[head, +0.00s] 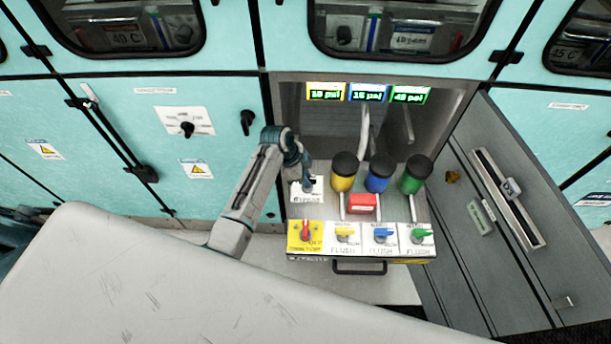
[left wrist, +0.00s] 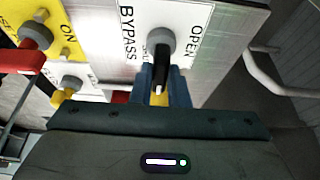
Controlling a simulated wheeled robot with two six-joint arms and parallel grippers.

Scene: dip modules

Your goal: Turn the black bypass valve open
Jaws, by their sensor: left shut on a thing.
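The black bypass valve (left wrist: 161,70) has a grey round hub and a black handle with a white tip, on a white plate (left wrist: 197,22) lettered BYPASS and OPEN. In the left wrist view the handle points down the picture, toward my gripper. My left gripper (left wrist: 162,88) has its blue fingers on either side of the handle and is shut on it. In the head view my left gripper (head: 308,186) reaches the bypass plate (head: 298,197) and hides most of the valve. My right gripper is not in view.
Beside the plate stand yellow (head: 343,181), blue (head: 377,181) and green (head: 413,182) black-capped canisters and a red block (head: 362,203). In front are a red-handled valve (head: 305,232) and yellow, blue and green flush valves. An open grey door (head: 500,220) stands right.

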